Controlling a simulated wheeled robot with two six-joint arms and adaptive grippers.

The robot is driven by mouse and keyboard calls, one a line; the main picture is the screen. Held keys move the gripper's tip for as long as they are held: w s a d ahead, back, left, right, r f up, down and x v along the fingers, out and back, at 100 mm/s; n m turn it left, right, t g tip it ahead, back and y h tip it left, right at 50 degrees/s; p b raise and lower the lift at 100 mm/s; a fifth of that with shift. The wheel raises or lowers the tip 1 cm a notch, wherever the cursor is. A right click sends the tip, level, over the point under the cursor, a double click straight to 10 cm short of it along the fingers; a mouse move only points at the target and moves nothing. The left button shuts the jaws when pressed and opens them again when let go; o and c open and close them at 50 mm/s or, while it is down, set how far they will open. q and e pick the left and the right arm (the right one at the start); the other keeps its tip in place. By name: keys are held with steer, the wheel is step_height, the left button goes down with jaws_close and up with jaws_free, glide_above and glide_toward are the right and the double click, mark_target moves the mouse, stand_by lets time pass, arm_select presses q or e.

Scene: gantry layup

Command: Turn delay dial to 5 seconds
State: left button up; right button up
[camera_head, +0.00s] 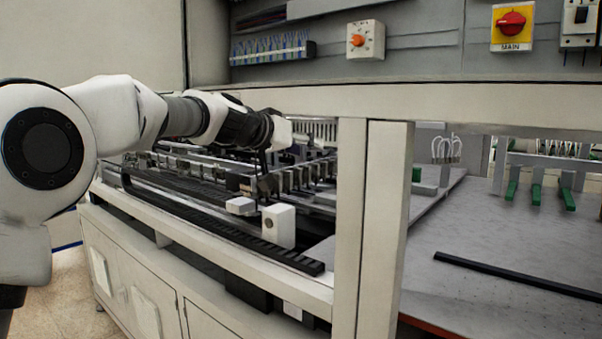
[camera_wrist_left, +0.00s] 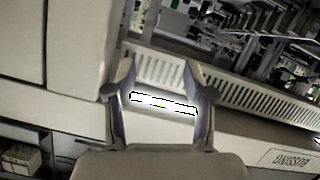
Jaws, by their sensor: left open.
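The delay dial (camera_head: 357,40) is an orange knob on a small pale box, fixed to the grey back panel in the upper middle of the head view. Its scale marks are too small to read. My left gripper (camera_head: 281,135) is below and to the left of the dial, apart from it, over the machine bed. In the left wrist view my left gripper (camera_wrist_left: 159,78) is open, with nothing between its fingers. The dial does not show in the wrist view. My right gripper is in neither view.
A red main switch (camera_head: 511,23) on a yellow plate is at the upper right. A pale crossbeam (camera_head: 460,98) runs below the panel, and an upright post (camera_head: 372,220) stands in front. A terminal row (camera_head: 270,48) is left of the dial. A grey table (camera_head: 500,250) lies right.

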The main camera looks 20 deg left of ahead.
arm_select(q)
steer(key=shift+g, duration=0.3)
steer(key=f, duration=0.5)
steer(key=shift+w, duration=0.4)
